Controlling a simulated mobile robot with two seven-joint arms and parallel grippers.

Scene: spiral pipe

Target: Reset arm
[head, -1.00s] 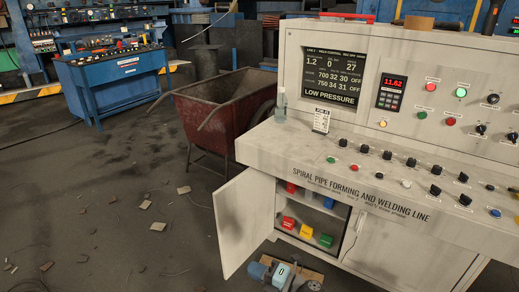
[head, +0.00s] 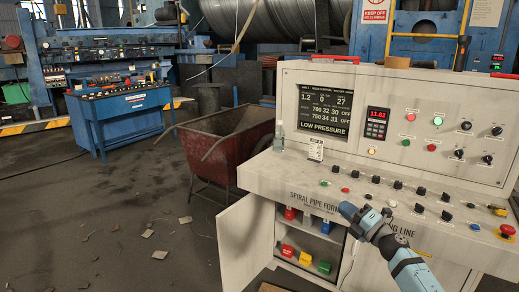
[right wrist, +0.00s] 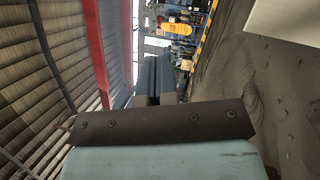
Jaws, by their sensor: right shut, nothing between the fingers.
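My right arm comes in from the lower right in the head view. Its gripper (head: 346,208) is shut and empty, in front of the white control console (head: 300,178), over the front panel lettering. I cannot tell whether it touches the panel. In the right wrist view the closed fingers (right wrist: 157,78) point away with nothing between them. My left gripper is not in view.
The console's cabinet door (head: 245,240) stands open, with coloured blocks (head: 305,258) on its shelves. A red cart (head: 222,150) stands left of the console. A blue control desk (head: 120,115) is farther back. Open floor with scattered debris lies left.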

